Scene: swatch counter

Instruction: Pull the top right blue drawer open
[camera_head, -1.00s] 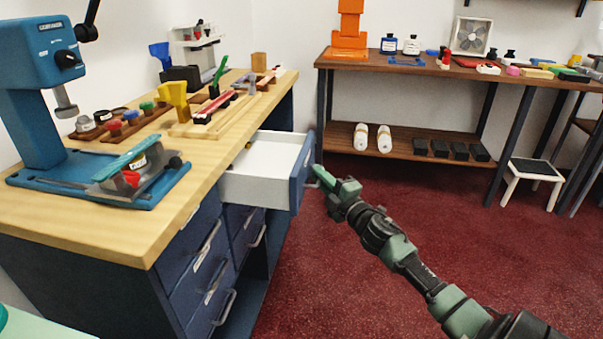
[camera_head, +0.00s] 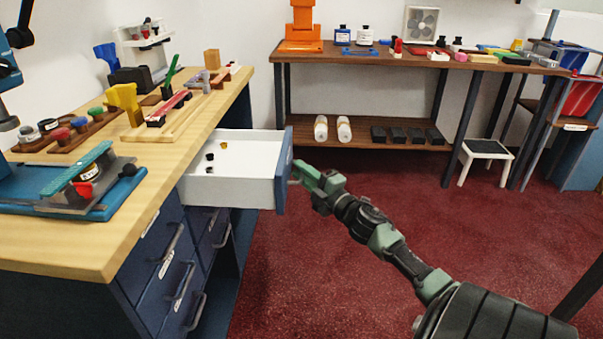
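The top right blue drawer (camera_head: 284,172) stands pulled out from the wooden-topped counter. Its white inside (camera_head: 235,182) shows a few small black items and a small yellow one. Its handle is on the blue front, at the right. My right gripper (camera_head: 300,172) is at that handle, with its green fingers pointing left at the drawer front. The fingertips are small and partly hidden, so whether they are closed on the handle is not clear. My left gripper is out of view.
The counter (camera_head: 75,247) carries a blue machine base, jars and a yellow holder (camera_head: 125,101). More blue drawers (camera_head: 160,262) below are shut. A long brown table (camera_head: 360,54) stands at the back, with a white stool (camera_head: 486,152) beside it. The red floor at right is clear.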

